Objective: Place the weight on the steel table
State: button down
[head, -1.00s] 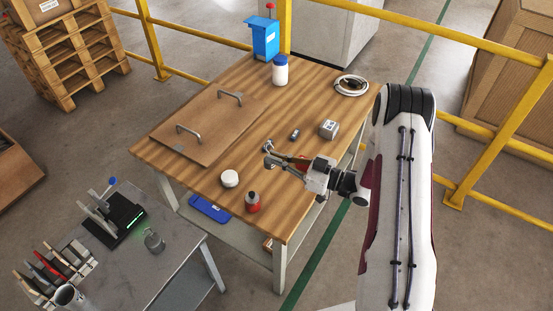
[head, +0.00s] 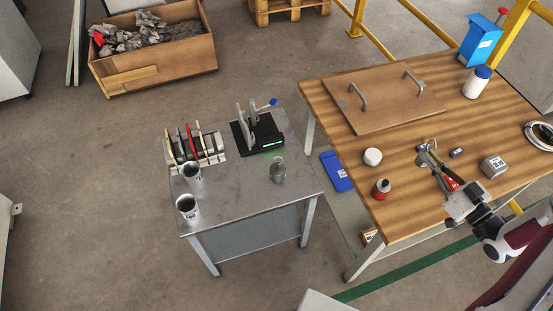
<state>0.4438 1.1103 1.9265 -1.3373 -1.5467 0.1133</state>
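A small grey metal piece with a loop on top (head: 278,172), which looks like the weight, stands upright near the right side of the steel table (head: 235,205). My gripper (head: 429,158) is well to the right of it, low over the wooden table (head: 410,220). Its fingers point to the upper left, close to an orange-red and silver item (head: 450,183) that the gripper partly hides. The fingers are too small to tell whether they are open, shut or holding anything.
The steel table also holds a black device with a green light (head: 258,136), a rack of tools (head: 194,150) and two metal cups (head: 187,207). Its front right is bare. A white round tub (head: 373,157), red bottle (head: 381,189) and grey block (head: 493,167) stand on the wooden table.

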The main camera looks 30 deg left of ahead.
jog(key=r, duration=0.1)
jog(key=a+r, duration=0.1)
jog(key=r, duration=0.1)
jog(key=a, duration=1.5)
jog(key=n+g+y, duration=0.1)
send_over(308, 184)
notch_tip(308, 184, down, 15)
jog(key=shift+r, duration=0.15)
dwell(0.5)
jog(key=shift+w+f, duration=0.1)
jog(key=shift+f, duration=2.8)
jog(key=shift+f, duration=0.1)
jog(key=shift+f, duration=2)
